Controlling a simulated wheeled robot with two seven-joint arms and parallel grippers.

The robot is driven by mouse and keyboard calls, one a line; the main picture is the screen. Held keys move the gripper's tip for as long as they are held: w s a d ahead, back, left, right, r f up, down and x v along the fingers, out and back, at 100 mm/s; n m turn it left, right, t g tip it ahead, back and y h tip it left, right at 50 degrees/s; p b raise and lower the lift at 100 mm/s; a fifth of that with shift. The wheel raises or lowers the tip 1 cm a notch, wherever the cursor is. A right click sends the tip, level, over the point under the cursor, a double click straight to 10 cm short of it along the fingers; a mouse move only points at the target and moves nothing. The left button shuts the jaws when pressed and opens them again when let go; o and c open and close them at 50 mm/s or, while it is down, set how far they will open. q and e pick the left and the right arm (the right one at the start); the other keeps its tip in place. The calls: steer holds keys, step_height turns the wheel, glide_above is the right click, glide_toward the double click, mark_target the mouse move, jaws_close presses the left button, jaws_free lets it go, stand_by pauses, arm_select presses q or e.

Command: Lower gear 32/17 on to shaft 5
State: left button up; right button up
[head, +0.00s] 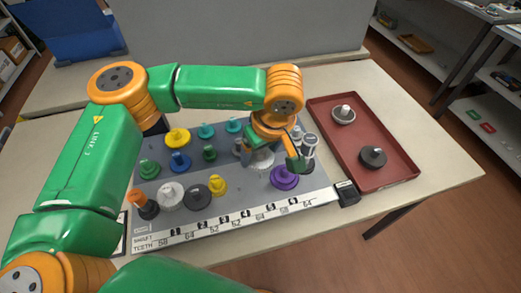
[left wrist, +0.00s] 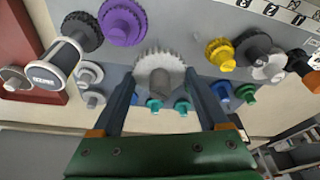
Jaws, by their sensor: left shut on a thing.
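My left gripper (head: 266,156) is shut on a pale grey-white toothed gear (head: 262,163) over the right half of the grey gear board (head: 232,202). The left wrist view shows the gear (left wrist: 160,62) between the two fingers, with a grey hub facing the camera. Its tooth marking cannot be read. Shaft 5 cannot be made out; the gear and gripper cover that area. I cannot tell whether the gear touches the board or a shaft. My right gripper is not in view.
A purple gear (head: 284,177) and a black-and-white cylinder (head: 309,144) stand close to the gripper. Several coloured gears, including a yellow one (head: 177,137), occupy the board's left side. A red tray (head: 372,178) on the right holds two gears, with bare floor between them.

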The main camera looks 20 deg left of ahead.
mark_target(263, 161)
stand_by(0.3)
arm_select(q)
steer(key=shift+d+b, duration=0.1)
steer(key=shift+b, duration=0.2)
stand_by(0.3)
step_height(263, 161, down, 4)
steer(key=b, duration=0.4)
steer(key=shift+r, duration=0.1)
stand_by(0.3)
steer(key=shift+f+b, duration=0.35)
steer(key=shift+b, duration=0.55)
stand_by(1.1)
